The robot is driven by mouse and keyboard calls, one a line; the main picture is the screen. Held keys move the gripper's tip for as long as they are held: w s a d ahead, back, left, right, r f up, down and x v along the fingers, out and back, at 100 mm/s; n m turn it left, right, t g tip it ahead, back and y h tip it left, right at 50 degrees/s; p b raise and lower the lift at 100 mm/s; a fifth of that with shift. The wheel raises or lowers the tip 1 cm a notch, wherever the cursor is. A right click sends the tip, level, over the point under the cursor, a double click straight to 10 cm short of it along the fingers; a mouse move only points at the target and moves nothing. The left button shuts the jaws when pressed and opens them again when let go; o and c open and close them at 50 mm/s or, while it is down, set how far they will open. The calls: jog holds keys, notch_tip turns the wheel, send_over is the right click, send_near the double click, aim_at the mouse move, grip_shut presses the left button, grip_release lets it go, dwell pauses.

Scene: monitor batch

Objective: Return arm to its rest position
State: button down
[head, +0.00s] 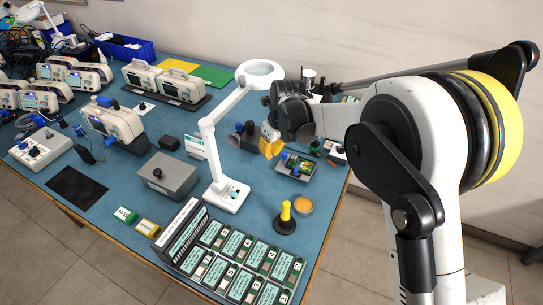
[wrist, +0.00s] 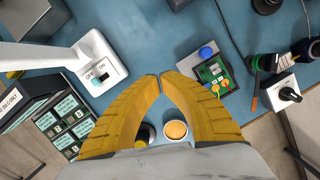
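My arm reaches in from the right of the head view, over the right part of the blue workbench (head: 262,205). My gripper (head: 268,152) hangs above the bench, with its yellow fingers pointing down. In the wrist view, the two yellow fingertips of my gripper (wrist: 160,76) meet, and nothing shows between them. The gripper is to the right of the white magnifier lamp's post and near a small tray with a green circuit board. The rest position itself is not marked in either view.
A white magnifier lamp (head: 213,150) stands close left of my gripper. The tray with the circuit board (head: 296,166) and a yellow-handled tool (head: 285,213) are nearby. A rack of display modules (head: 232,258) lies at the front. Beige monitors (head: 165,84) stand at the back left.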

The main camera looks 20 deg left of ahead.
jog(key=shift+d+r, duration=0.15)
jog(key=shift+r, duration=0.25)
